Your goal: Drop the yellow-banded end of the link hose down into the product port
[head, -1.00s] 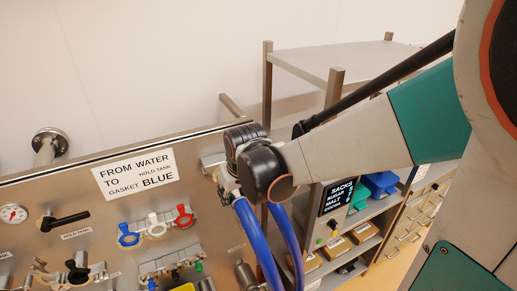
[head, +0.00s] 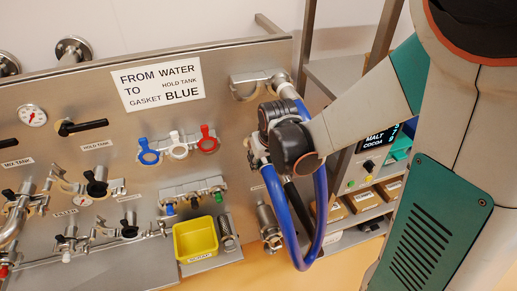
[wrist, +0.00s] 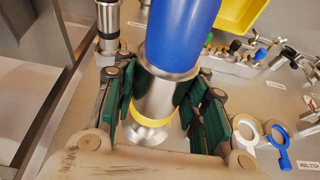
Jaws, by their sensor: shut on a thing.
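The link hose (head: 320,200) is a thick blue hose. In the head view it loops from a metal fitting at the panel's upper right, down and back up to my gripper. In the wrist view the hose (wrist: 182,35) ends in a metal ferrule with a yellow band (wrist: 155,118) and a flared rim. My gripper (wrist: 165,108) is shut on this metal end, green pads on either side. In the head view my wrist mostly hides the gripper (head: 257,160). A metal pipe fitting (head: 268,222) stands below on the panel; I cannot tell whether it is the product port.
The steel panel (head: 60,100) carries a sign (head: 157,83), valves, and blue, white and red ring gaskets (head: 178,147). A yellow bin (head: 196,238) sits low on it, left of the pipe fitting. A shelf with boxes (head: 362,200) stands at the right.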

